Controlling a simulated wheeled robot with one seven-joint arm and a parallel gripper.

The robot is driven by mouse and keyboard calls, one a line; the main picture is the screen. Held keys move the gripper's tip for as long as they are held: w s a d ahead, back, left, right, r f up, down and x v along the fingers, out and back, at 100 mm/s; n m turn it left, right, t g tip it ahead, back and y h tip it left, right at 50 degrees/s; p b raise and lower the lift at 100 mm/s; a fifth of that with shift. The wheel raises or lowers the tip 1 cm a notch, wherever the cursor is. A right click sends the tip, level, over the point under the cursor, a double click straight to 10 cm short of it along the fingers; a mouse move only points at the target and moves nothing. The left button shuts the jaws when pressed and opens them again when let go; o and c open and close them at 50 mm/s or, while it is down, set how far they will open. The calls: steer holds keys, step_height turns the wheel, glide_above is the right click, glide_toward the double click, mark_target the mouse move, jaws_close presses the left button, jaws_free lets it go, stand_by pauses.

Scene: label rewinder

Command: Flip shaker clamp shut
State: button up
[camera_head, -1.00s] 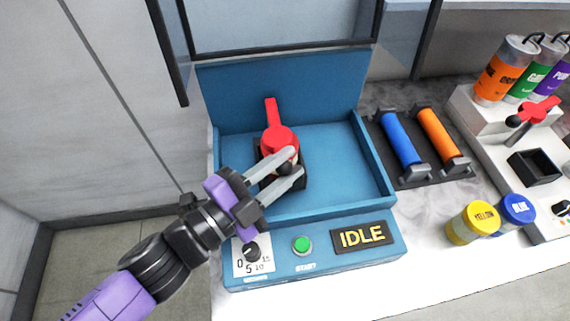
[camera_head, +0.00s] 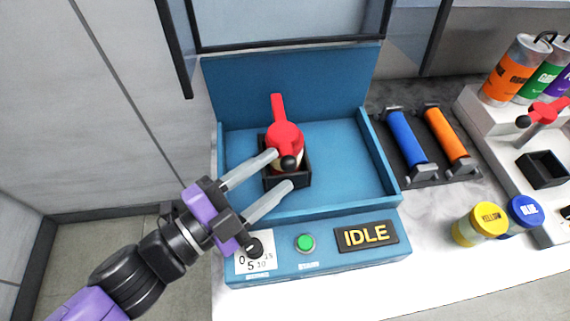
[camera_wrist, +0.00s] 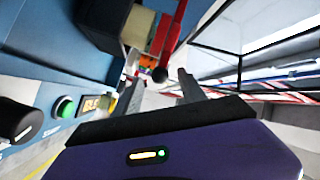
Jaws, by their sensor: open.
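The shaker (camera_head: 383,175) is a blue open-topped box with its lid raised. Its clamp (camera_head: 284,136) is a red lever with a round head and a black ball knob (camera_head: 289,162) at the front end. The clamp lies over a pale container in a black square holder (camera_head: 303,175), which mostly hides it. My gripper (camera_head: 284,169) is open and empty, its fingertips just in front of the knob and apart from it. In the wrist view the red clamp (camera_wrist: 174,30) and the knob (camera_wrist: 160,75) show beyond the fingers.
The shaker's front panel has a dial (camera_head: 255,248), a green button (camera_head: 305,243) and an IDLE display (camera_head: 366,236). A raised glass-like cover (camera_head: 290,25) hangs above. Blue and orange rollers (camera_head: 447,135) and yellow and blue jars (camera_head: 481,223) stand to the right.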

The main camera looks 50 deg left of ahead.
steer(key=shift+s, duration=1.9)
